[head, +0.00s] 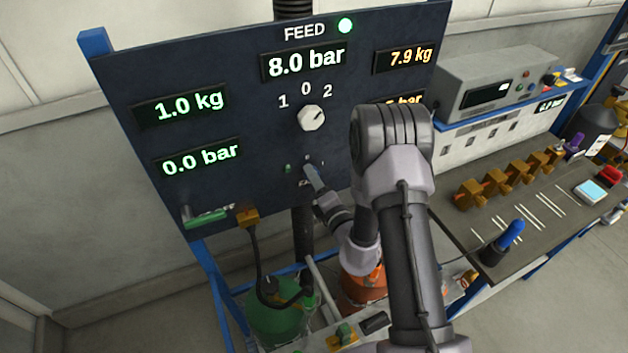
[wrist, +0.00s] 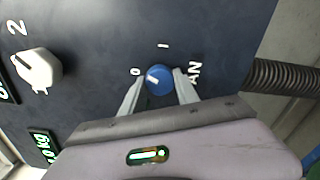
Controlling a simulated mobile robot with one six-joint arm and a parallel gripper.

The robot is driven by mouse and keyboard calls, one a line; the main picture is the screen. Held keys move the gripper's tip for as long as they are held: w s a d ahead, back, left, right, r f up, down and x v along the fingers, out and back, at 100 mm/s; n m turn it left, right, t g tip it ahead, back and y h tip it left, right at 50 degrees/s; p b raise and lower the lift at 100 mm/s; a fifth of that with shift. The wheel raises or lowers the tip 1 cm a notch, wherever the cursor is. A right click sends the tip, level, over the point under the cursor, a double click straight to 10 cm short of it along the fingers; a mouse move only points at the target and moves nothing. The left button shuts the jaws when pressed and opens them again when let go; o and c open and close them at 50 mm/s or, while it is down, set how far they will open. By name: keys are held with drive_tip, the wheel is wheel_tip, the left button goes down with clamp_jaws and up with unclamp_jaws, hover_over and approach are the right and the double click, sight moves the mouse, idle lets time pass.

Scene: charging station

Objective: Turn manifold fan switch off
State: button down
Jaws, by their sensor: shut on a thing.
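The fan switch is a round blue knob (wrist: 160,80) on the dark panel (head: 235,90). In the wrist view it sits between my two fingers, with the partly covered word FAN to its right. A 0 is printed to its upper left and a line mark above it. A short white mark on the knob lies on its left side, toward the 0. My gripper (wrist: 158,88) is shut on the knob. In the head view my gripper (head: 309,172) reaches the lower panel and hides the knob.
A white selector knob (head: 312,118) with 1, 0, 2 sits above the fan switch. A green-handled valve (head: 205,215) and a brown connector (head: 247,216) are at the panel's lower edge. Green (head: 275,325) and orange (head: 362,287) tanks stand below. A workbench (head: 500,255) is at right.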

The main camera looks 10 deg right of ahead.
drive_tip(key=n+b, duration=0.1)
drive_tip(key=n, duration=0.3)
drive_tip(key=shift+n+b, duration=0.3)
drive_tip(key=shift+n, duration=0.1)
idle(0.5)
drive_tip(key=c, duration=0.9)
unclamp_jaws()
